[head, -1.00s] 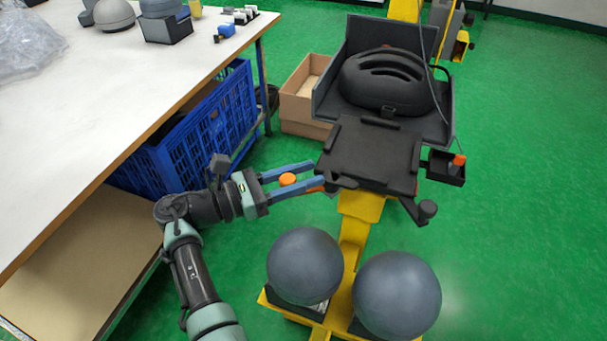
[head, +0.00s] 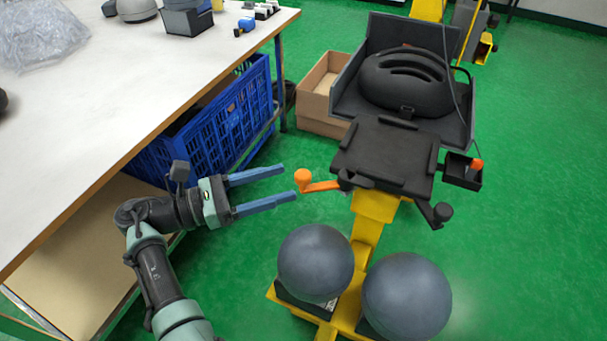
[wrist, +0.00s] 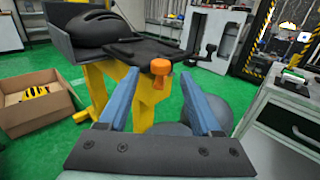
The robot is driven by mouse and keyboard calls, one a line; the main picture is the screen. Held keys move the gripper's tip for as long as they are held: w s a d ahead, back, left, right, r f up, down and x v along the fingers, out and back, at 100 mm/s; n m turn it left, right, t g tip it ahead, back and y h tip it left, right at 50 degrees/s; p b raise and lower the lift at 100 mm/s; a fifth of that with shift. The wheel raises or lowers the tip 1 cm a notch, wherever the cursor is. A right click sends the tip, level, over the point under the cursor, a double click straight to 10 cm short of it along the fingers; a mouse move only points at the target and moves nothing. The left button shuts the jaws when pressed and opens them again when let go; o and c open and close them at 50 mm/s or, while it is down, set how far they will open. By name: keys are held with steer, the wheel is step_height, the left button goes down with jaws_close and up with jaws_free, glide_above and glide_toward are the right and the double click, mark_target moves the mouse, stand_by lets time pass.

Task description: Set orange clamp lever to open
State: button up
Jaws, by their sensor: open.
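The orange clamp lever (head: 316,182) sticks out to the left from the black platform (head: 388,152) on the yellow stand, with a round knob at its end. My gripper (head: 290,181) is open and empty. Its blue fingers point at the lever, and the fingertips end just left of the knob, apart from it as far as I can tell. In the wrist view the orange knob (wrist: 160,67) shows beyond and between the open fingers (wrist: 158,84).
A black helmet (head: 405,80) sits in a tray behind the platform. Two grey balls (head: 316,262) rest on the stand's base in front. A table (head: 120,90) with a blue crate (head: 235,115) under it is at left, beside a cardboard box (head: 318,100).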

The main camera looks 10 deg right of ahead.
steer(key=shift+v, duration=2.3)
